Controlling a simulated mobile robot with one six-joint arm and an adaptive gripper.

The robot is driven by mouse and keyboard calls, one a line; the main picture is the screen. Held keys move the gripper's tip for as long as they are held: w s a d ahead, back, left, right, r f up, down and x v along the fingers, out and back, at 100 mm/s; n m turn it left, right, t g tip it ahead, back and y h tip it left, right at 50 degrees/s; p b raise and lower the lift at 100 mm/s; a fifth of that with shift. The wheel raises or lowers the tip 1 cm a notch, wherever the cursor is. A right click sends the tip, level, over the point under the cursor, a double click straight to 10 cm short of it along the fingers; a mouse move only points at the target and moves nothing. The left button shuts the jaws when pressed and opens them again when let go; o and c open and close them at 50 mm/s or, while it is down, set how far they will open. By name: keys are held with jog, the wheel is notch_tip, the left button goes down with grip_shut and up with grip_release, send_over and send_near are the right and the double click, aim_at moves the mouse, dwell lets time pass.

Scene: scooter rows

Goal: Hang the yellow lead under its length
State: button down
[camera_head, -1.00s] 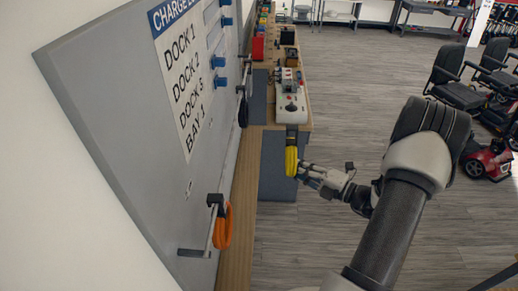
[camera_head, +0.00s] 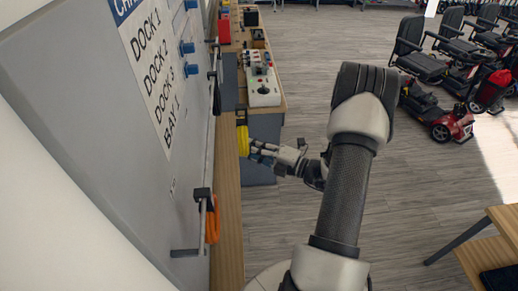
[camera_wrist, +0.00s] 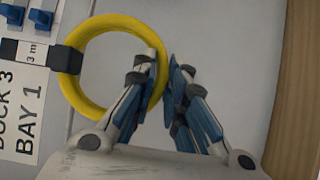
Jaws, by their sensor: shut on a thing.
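The yellow lead (camera_head: 243,140) is a coiled ring held upright off the floor beside the wall board, in the head view. In the wrist view the yellow lead (camera_wrist: 93,26) has a black block on its left side and a white tag (camera_wrist: 33,52) reading "3 m". My gripper (camera_head: 256,149) is shut on the ring's right side; its blue-padded fingers show in the wrist view (camera_wrist: 164,78). The grey wall board (camera_head: 90,120) carries a white label sheet (camera_head: 155,80) reading Dock 1, Dock 2, Dock 3 and Bay 1. No length heading is readable on the board.
An orange lead (camera_head: 213,224) hangs from a bar on the board's near end. Blue hooks (camera_head: 187,47) stick out higher up. A narrow wooden ledge (camera_head: 228,215) runs below the board. A white charger unit (camera_head: 263,88) stands on the bench. Scooters (camera_head: 440,115) stand right; the floor between is clear.

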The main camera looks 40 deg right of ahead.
jog(key=w+a+f+b, duration=0.2)
jog(key=w+a, duration=0.3)
jog(key=a, duration=0.2)
jog(key=shift+b, duration=0.3)
dwell(0.5)
